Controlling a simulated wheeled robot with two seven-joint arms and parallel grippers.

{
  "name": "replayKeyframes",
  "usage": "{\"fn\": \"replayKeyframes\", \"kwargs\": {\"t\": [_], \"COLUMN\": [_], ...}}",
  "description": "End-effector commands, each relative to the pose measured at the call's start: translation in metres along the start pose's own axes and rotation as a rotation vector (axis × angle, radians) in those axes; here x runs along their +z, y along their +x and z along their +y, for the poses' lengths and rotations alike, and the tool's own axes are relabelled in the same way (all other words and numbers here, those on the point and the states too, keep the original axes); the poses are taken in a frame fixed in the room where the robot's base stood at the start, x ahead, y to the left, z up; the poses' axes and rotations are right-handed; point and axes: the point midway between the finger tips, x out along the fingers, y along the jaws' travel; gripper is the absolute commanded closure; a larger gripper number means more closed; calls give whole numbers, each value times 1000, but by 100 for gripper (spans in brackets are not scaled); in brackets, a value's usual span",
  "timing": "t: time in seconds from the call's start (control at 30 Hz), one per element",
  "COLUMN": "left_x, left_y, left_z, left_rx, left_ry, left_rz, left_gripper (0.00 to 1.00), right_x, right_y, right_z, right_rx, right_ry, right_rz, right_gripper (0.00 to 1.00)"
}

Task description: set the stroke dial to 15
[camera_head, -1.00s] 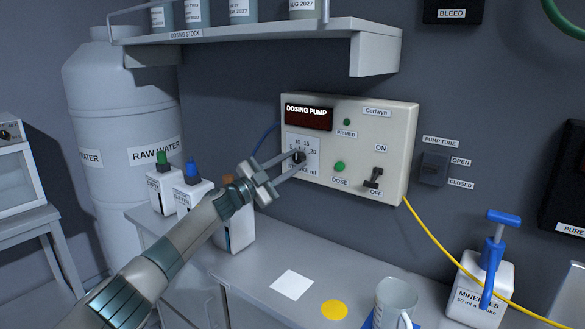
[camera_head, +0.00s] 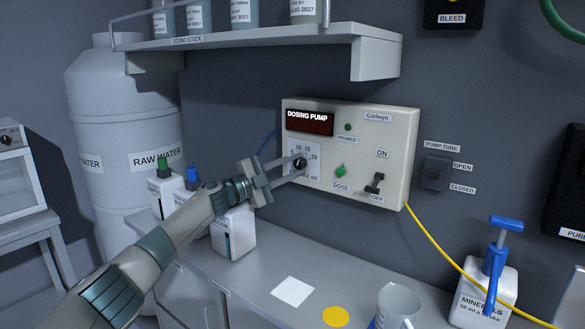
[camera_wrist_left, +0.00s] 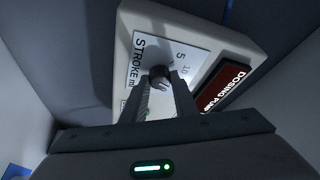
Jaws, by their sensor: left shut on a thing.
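The dosing pump (camera_head: 350,188) is a cream box on the wall with a dark display, a DOSE button (camera_head: 341,171) and an ON/OFF switch (camera_head: 374,184). My left gripper (camera_head: 298,167) comes in from the left and is shut on the dial knob. In the left wrist view the knob (camera_wrist_left: 158,73) sits between the two fingertips. The knob's pointer direction cannot be made out. My right gripper is not in view.
Below the pump, the bench holds white bottles (camera_head: 234,232), a white square (camera_head: 293,291), a yellow disc (camera_head: 335,316), a jug (camera_head: 395,306) and the minerals bottle (camera_head: 484,295). A shelf (camera_head: 270,39) overhangs above. A yellow tube (camera_head: 440,249) runs from the pump's lower right corner.

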Motion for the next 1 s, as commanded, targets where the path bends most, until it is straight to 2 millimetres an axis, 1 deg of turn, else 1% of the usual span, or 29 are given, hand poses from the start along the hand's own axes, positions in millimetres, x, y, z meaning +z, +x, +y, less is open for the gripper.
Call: {"fn": "replayKeyframes", "kwargs": {"t": [0.03, 0.07, 0.1, 0.47, 0.67, 0.77, 0.87, 1.0], "left_x": [1, 1, 1, 0, 1, 2, 2, 2], "left_y": [0, 0, 0, -1, -8, -16, -27, -48], "left_z": [2, 2, 2, 1, 0, 0, 1, 2], "left_rx": [2, 2, 2, 0, 0, -1, 0, 0], "left_ry": [-1, -1, -1, -2, -1, 0, -1, 1], "left_rz": [-1, -1, -1, 0, 0, -1, -1, -1], "left_gripper": [71, 64, 55, 55, 55, 55, 55, 55], "right_x": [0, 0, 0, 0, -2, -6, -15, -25], "right_y": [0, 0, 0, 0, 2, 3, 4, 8], "right_z": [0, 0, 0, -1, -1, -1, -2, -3], "right_rx": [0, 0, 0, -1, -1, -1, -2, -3], "right_ry": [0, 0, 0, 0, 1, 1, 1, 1], "right_rz": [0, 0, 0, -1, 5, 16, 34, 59], "right_gripper": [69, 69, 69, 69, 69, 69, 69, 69]}}
